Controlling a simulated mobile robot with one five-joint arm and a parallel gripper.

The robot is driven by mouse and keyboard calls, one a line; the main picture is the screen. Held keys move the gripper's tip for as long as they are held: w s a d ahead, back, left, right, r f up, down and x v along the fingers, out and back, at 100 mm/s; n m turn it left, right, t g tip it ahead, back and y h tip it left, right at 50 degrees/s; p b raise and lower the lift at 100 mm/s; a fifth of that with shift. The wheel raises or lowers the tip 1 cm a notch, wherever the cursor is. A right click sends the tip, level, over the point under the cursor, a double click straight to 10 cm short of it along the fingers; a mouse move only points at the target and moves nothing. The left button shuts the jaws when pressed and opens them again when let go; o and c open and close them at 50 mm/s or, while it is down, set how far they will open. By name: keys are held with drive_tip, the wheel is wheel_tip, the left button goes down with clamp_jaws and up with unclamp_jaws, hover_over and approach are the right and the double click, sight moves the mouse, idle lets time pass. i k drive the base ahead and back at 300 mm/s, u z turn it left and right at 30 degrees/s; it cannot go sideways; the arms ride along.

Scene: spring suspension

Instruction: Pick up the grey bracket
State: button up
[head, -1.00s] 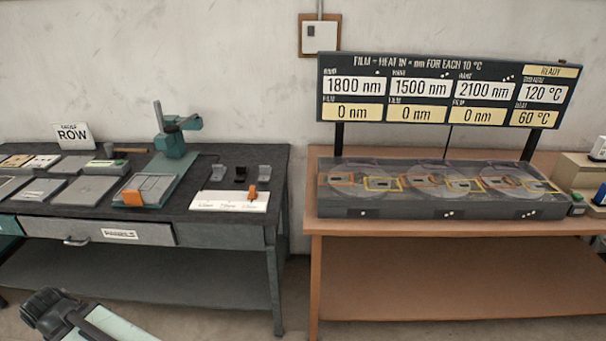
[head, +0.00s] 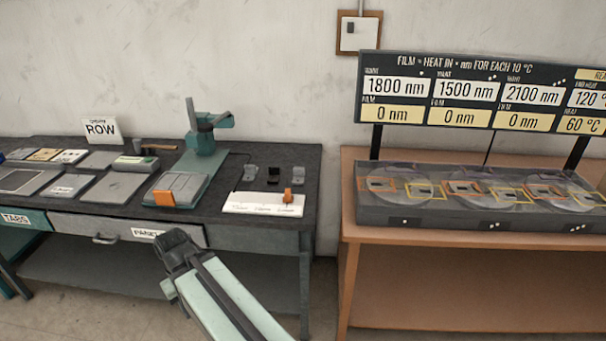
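I cannot tell the two grey ones apart by colour. My arm reaches up from the bottom of the head view, its dark end (head: 175,245) in front of the table's drawer front and well short of the brackets. No fingers can be made out, so whether my gripper is open or shut is unclear.
Flat panels (head: 117,186) cover the table's left. A brown bench (head: 348,215) with a clear-covered unit stands right, across a gap.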

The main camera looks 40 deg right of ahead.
sight(299, 172)
drive_tip(key=i, duration=0.9)
drive_tip(key=u, duration=0.05)
